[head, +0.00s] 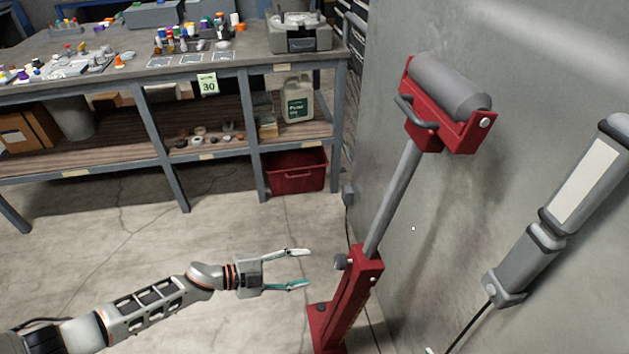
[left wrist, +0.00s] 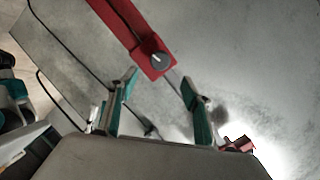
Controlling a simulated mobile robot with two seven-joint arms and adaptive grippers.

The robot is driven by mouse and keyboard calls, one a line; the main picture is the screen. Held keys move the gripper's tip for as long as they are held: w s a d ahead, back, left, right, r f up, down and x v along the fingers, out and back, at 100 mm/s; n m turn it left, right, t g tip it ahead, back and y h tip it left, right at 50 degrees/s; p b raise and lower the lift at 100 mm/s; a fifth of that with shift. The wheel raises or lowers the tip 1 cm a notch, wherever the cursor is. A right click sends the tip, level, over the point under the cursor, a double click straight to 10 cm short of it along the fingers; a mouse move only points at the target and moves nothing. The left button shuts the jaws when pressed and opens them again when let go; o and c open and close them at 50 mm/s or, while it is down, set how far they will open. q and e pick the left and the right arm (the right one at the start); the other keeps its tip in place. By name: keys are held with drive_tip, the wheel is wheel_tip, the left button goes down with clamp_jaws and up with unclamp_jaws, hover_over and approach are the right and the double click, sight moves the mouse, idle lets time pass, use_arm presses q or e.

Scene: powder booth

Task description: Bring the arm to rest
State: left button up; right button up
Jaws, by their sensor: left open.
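My left arm comes in from the lower left in the head view. Its gripper (head: 298,269) is open and empty, with its fingers pointing right toward the red roller stand (head: 365,285). A gap shows between the fingertips and the stand's post. In the left wrist view the open fingers (left wrist: 160,95) show teal pads with nothing between them, and a red part of the stand (left wrist: 155,60) with a dark knob lies beyond them. My right gripper is not in view.
A grey workbench (head: 235,68) with bottles and small parts stands at the back left. A red bin (head: 295,172) sits under its right end. A grey wall (head: 540,80) with a work lamp (head: 570,205) is at the right. The floor left of the stand is clear.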

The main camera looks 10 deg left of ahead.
use_arm(q)
drive_tip(key=s+d+r+n+t+y, duration=0.25)
drive_tip(key=s+n+t, duration=0.35)
drive_tip(key=n, duration=0.3)
drive_tip(key=s+a+f+n+g+y, duration=0.1)
drive_tip(key=s+a+f+n+y, duration=0.1)
drive_tip(key=s+a+n+y, duration=0.2)
drive_tip(key=s+a+f+n+g+y+p, duration=0.1)
drive_tip(key=s+a+f+n+y, duration=0.2)
drive_tip(key=s+a+n, duration=0.3)
drive_tip(key=s+a+y, duration=0.1)
drive_tip(key=s+a, duration=0.1)
drive_tip(key=s, duration=0.2)
drive_tip(key=shift+a+f, duration=0.2)
drive_tip(key=shift+f, duration=0.05)
